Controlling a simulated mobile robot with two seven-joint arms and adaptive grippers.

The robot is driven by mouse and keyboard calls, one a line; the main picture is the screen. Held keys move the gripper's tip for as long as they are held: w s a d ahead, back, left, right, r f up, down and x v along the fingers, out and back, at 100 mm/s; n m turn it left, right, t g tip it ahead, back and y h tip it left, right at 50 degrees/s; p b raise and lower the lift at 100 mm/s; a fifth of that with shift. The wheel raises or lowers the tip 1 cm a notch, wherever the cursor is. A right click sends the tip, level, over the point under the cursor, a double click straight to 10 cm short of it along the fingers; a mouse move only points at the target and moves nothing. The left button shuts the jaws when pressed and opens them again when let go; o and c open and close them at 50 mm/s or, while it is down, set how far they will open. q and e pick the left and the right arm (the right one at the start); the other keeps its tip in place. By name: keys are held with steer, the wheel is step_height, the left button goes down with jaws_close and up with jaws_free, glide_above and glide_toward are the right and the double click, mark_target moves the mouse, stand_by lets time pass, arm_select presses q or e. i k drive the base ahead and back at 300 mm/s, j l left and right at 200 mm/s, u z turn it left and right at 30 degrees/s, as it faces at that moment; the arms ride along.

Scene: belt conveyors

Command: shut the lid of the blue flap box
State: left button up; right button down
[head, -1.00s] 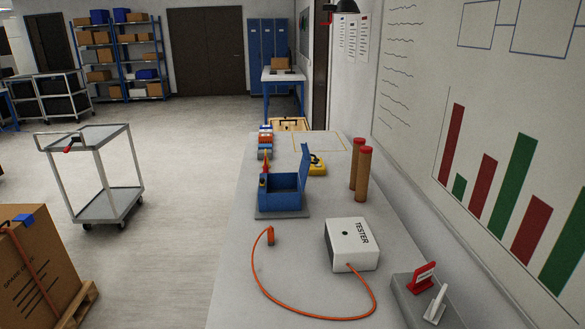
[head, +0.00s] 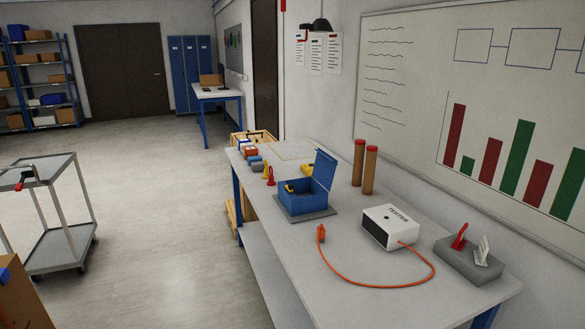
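The blue flap box (head: 304,203) stands on a dark grey base plate on the table. Its lid (head: 324,171) is open and stands up, hinged on the box's right side and leaning slightly outward. Something yellow and dark shows inside at the box's left part; I cannot tell what it is. Neither of my grippers is in the head view.
On the grey table (head: 290,254) are a white tester (head: 388,228) with an orange cable (head: 372,285), two brown tubes (head: 364,167), a grey block (head: 468,259) with red and white levers, and small coloured items behind the box. A cart (head: 50,215) stands left on open floor.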

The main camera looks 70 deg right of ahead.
mark_target(324, 168)
steer(key=i+l+z, duration=0.15)
steer(key=i+z, duration=0.7)
steer(key=i+j+z, duration=0.1)
steer(key=i+z, duration=0.3)
steer(key=i+j+z, duration=0.2)
steer(key=z, duration=0.2)
steer(key=i, duration=0.05)
